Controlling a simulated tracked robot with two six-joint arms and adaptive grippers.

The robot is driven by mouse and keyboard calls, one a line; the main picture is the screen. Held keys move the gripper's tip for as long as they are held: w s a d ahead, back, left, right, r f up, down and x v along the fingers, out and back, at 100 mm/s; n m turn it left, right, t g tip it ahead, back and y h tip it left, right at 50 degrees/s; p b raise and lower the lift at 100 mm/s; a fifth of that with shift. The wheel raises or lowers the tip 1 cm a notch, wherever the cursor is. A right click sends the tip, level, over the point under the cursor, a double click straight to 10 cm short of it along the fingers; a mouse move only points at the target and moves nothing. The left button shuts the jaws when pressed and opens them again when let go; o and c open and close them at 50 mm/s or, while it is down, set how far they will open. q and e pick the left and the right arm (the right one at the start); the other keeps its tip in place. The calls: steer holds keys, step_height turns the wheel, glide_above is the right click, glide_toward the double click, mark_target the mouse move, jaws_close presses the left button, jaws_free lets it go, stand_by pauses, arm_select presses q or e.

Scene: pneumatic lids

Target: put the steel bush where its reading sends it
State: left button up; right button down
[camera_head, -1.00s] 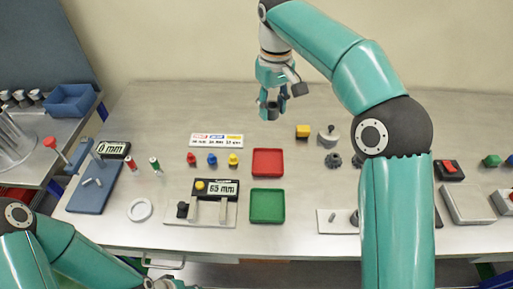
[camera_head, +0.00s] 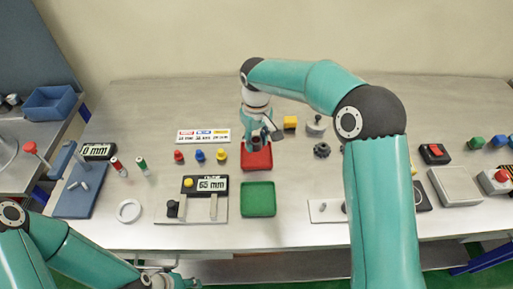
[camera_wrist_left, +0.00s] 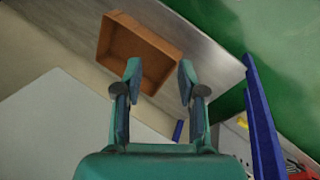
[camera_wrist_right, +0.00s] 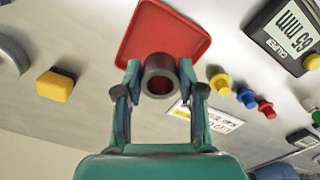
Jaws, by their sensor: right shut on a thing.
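The steel bush (camera_wrist_right: 160,68), a dark grey ring, is between the fingers of my right gripper (camera_wrist_right: 160,92), which is shut on it. In the head view, the right gripper (camera_head: 262,140) is over the back edge of the red tray (camera_head: 257,162); the right wrist view shows the bush in front of that tray. The green tray (camera_head: 258,199) lies just nearer and looks empty. The gauge (camera_head: 212,184) shows 65 mm. A card (camera_head: 203,136) with red, blue and yellow headings lies behind; its small print is unreadable. My left gripper (camera_wrist_left: 159,85) is open and empty.
Red, blue and yellow knobs (camera_head: 200,155) stand left of the red tray. A yellow block (camera_head: 290,122) and grey parts (camera_head: 321,150) are to its right. A white ring (camera_head: 129,211) lies at the front left. An orange box (camera_wrist_left: 138,50) shows in the left wrist view.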

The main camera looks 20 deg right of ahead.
mark_target(256, 156)
steer(key=shift+f, duration=1.9)
steer(key=c, duration=0.7)
jaws_free()
steer(key=shift+f, duration=0.1)
step_height(256, 156, up, 12)
steer(key=shift+b, duration=0.3)
